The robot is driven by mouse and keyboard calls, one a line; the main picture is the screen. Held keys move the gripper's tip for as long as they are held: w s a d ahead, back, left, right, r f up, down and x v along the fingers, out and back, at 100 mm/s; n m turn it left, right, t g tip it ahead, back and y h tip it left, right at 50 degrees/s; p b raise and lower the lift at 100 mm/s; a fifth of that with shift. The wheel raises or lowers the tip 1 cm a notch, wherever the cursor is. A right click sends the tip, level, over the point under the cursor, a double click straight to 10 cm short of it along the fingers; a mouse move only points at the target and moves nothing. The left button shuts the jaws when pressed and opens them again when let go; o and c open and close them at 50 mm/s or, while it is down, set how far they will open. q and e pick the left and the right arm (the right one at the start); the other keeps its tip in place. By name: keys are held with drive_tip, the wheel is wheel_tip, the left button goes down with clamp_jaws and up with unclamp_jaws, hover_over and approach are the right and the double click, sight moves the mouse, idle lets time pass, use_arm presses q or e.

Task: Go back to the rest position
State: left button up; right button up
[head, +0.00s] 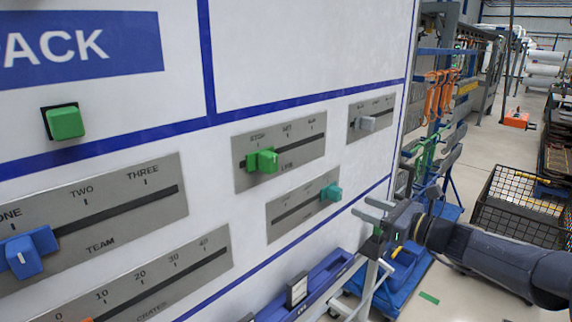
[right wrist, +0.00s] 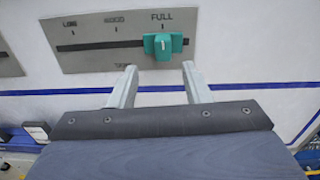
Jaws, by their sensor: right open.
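My right gripper (head: 372,214) is open and empty in the head view, in front of the board at the lower right. In the right wrist view its two fingers (right wrist: 157,88) point at the board, apart, just below a teal slider knob (right wrist: 163,46). That knob sits near the FULL end of its slot. The same teal knob (head: 331,192) shows at the right end of its plate in the head view, up and left of the gripper. The fingers appear clear of the knob. My left gripper is not in view.
The white board (head: 300,60) carries a green slider (head: 262,161), a grey slider (head: 366,123), a blue slider (head: 24,256) and a green button (head: 65,122). A blue ledge (head: 320,282) runs below. A black wire crate (head: 520,205) and blue cart (head: 405,265) stand at right.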

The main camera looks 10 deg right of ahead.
drive_tip(key=s+a+f+n+g+h, duration=0.1)
drive_tip(key=s+a+f+n+g, duration=0.15)
drive_tip(key=s+a+n, duration=0.4)
drive_tip(key=s+a+f+n+g, duration=0.1)
drive_tip(key=s+a+n+g, duration=0.25)
drive_tip(key=s+n, duration=0.6)
drive_tip(key=s+d+f+n+g+h, duration=0.1)
drive_tip(key=s+f+n+h, duration=0.2)
drive_tip(key=s+f+n, duration=0.2)
drive_tip(key=s+d+f+n+g+h, duration=0.1)
drive_tip(key=s+f+n+h, duration=0.2)
drive_tip(key=s, duration=0.9)
wheel_tip(320, 180, down, 3)
drive_tip(key=shift+s+d+r+n, duration=0.15)
drive_tip(key=shift+s+d+n, duration=0.2)
drive_tip(key=shift+n, duration=0.75)
